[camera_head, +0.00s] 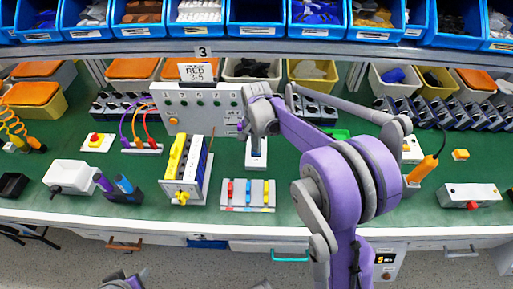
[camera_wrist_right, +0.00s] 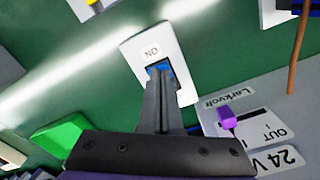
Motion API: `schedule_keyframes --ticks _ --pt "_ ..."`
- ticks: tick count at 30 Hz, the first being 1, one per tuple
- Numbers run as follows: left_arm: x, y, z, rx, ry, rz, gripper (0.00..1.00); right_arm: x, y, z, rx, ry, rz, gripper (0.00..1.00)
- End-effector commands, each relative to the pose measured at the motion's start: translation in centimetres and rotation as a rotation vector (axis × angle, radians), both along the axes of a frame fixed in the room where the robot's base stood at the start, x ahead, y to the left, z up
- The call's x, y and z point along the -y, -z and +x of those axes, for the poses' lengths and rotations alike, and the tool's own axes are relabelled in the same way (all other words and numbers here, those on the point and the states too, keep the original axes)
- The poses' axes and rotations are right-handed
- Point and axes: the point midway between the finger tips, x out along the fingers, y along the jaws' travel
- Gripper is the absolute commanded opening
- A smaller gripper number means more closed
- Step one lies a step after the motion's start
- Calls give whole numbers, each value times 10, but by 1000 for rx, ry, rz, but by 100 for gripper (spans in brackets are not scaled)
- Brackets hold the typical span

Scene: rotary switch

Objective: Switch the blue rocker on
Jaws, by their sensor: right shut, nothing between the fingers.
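The white switch plate (camera_wrist_right: 185,48) has the word ON at one end and a blue rocker (camera_wrist_right: 158,69) in its middle. In the head view the plate (camera_head: 256,161) lies on the green bench, below the grey panel. My right gripper (camera_wrist_right: 160,72) is shut and empty, with its fingertips over the ON-side end of the rocker. They hide most of the rocker, and I cannot tell whether they touch it. In the head view my right gripper (camera_head: 256,143) points down at the plate. My left gripper is not in view.
A grey panel (camera_head: 194,106) with lamps and an orange button stands behind and left of the plate. A block of red, blue and yellow pieces (camera_head: 247,194) lies in front. A yellow lever unit (camera_head: 187,168) stands left. A green object (camera_head: 337,134) lies right.

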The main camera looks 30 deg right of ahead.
Motion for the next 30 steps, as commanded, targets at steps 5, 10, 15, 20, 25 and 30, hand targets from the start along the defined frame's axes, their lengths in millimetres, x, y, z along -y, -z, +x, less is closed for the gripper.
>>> schedule_keyframes --ticks 5,10,15,20,25,30 --pt "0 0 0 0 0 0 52 0 1 0 0 0 -1 0" --pt "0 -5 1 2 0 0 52 0 -8 0 1 0 0 0" --pt "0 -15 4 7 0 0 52 0 -22 1 1 0 0 0" --pt "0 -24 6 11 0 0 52 0 -35 1 1 0 0 0" --pt "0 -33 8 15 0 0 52 0 -49 0 1 0 0 0" --pt "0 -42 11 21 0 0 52 0 -62 1 1 0 0 0"
